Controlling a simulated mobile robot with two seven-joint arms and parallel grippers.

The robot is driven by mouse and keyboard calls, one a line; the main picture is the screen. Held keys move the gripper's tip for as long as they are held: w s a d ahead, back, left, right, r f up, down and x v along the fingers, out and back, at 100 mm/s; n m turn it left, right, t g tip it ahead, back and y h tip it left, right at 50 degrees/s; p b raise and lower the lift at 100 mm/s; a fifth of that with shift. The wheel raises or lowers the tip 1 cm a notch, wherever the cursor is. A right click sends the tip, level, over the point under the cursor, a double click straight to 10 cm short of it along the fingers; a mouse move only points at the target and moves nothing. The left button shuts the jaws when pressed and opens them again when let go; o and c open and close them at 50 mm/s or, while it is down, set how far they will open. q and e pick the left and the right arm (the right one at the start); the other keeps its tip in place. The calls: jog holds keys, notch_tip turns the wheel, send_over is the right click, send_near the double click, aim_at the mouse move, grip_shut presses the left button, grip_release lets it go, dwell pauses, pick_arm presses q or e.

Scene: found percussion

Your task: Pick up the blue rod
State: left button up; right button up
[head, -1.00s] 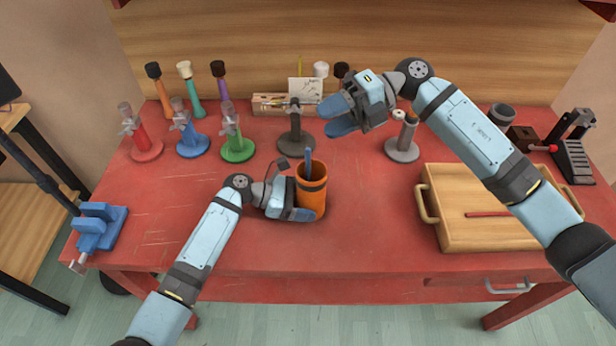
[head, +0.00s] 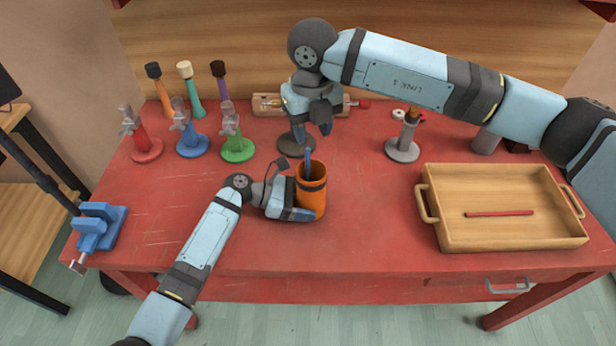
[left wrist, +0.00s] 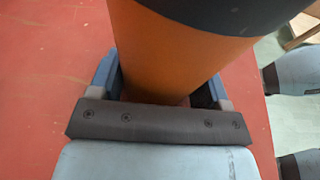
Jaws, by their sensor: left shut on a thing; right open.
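The blue rod (head: 308,160) stands in the orange cup (head: 313,200), with only its upper end showing above the rim. The cup has a dark band and stands upright on the red table. My left gripper (head: 300,213) is shut on the orange cup from the left, low on its side. In the left wrist view the orange cup (left wrist: 165,55) sits between the two blue fingers. My right gripper (head: 314,128) is open and empty, pointing down above and behind the cup, apart from the rod.
A wooden tray (head: 455,243) with a red rod (head: 499,213) lies at the right. Red, blue and green stands (head: 237,149) are at the left, with several capped tubes behind. A grey stand (head: 403,149) is right of centre. A blue vise (head: 97,229) is at the left edge.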

aim_at(308, 149)
jog(key=f, duration=0.8)
jog(key=shift+w+a+f, duration=0.25)
jog(key=shift+a+f, duration=0.1)
jog(key=shift+a, duration=0.05)
jog(key=shift+c, duration=0.4)
grip_shut()
